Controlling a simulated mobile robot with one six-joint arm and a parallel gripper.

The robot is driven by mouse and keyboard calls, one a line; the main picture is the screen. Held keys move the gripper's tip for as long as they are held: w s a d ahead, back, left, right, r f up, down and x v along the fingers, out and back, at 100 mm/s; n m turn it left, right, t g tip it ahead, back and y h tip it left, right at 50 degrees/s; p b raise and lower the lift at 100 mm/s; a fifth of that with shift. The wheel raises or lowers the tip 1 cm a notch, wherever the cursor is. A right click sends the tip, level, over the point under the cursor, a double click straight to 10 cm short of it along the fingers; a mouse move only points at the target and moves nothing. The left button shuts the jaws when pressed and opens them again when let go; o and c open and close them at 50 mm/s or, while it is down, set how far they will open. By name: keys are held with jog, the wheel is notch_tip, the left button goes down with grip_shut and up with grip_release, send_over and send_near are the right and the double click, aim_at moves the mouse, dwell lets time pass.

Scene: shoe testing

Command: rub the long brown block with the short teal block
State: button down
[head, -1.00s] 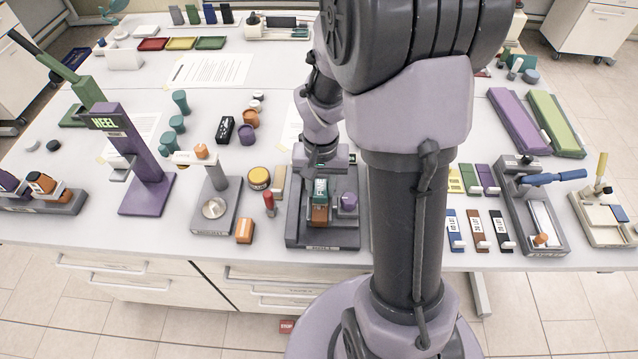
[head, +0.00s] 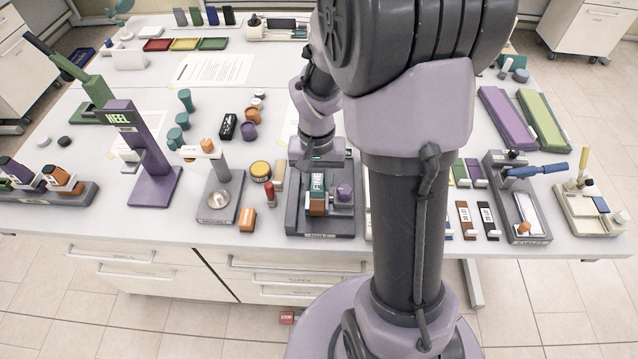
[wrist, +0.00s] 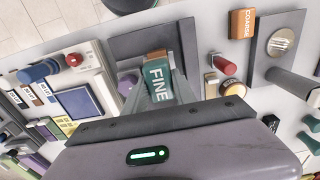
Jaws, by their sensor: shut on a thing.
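The short teal block (head: 317,183), marked FINE, also shows in the wrist view (wrist: 159,84). My gripper (wrist: 159,80) is shut on it, with a finger on each side. The brown block (head: 318,207) sits in a dark grey fixture (head: 320,227) at the table's front edge. In the wrist view, only a small part of the brown block (wrist: 155,54) shows past the teal block's far end. The teal block is over or against the brown block; whether they touch I cannot tell. Most of the brown block is hidden.
A purple knob (head: 345,191) stands on the fixture, right of the brown block. To the left are a red peg (head: 269,193), a yellow-topped jar (head: 260,170), an orange COARSE block (head: 247,220) and a grey stand (head: 219,209). Colour sample blocks lie right of my arm.

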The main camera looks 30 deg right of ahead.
aim_at(317, 180)
jog(key=shift+r+p, duration=1.3)
jog(key=shift+r, duration=0.6)
jog(key=shift+f, duration=0.1)
